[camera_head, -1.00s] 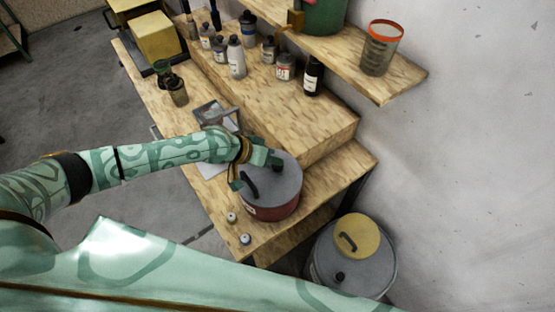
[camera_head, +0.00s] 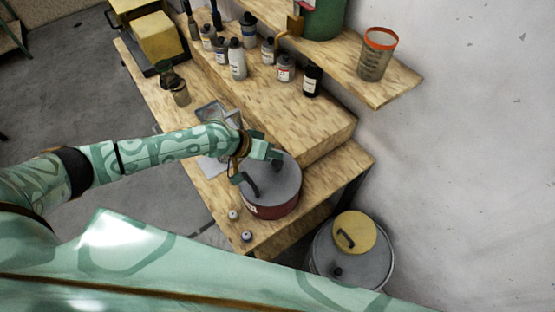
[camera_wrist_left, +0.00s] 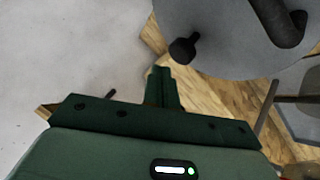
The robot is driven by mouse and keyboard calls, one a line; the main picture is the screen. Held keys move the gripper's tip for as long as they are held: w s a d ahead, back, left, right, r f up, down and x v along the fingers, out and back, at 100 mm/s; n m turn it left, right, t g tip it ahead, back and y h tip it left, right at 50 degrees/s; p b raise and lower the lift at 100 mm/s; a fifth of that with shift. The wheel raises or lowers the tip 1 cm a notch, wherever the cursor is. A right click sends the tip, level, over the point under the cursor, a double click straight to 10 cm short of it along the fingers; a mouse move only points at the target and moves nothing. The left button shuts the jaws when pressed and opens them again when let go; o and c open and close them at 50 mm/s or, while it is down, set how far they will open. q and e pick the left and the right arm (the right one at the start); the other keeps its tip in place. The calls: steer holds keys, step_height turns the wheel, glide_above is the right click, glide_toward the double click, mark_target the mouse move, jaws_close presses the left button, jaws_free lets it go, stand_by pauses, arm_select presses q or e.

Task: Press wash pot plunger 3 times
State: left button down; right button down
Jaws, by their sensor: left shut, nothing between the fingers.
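The wash pot (camera_head: 275,210) is dark red and stands on the wooden bench, with a grey lid (camera_head: 285,180) and a curved black handle (camera_head: 250,186). My left gripper (camera_head: 276,155) is shut and empty at the lid's far edge. In the left wrist view its closed fingers (camera_wrist_left: 162,76) lie just beside a black knob, the plunger (camera_wrist_left: 184,49), at the edge of the lid (camera_wrist_left: 225,45). I cannot tell whether they touch it. The handle (camera_wrist_left: 280,22) is farther right there. My right gripper is not in view.
Two small round objects (camera_head: 233,215) lie on the bench at the pot's near left. Several bottles (camera_head: 236,62) stand on the raised step behind. A shelf (camera_head: 395,88) holds a red-rimmed beaker (camera_head: 375,58).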

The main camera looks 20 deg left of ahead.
mark_target(274, 164)
arm_select(q)
steer(key=shift+r+p, duration=1.85)
steer(key=shift+r, duration=0.35)
steer(key=shift+f, duration=0.1)
stand_by(0.6)
step_height(274, 164, up, 4)
steer(key=shift+f+p, duration=0.1)
steer(key=shift+p, duration=0.75)
steer(key=shift+f, duration=0.1)
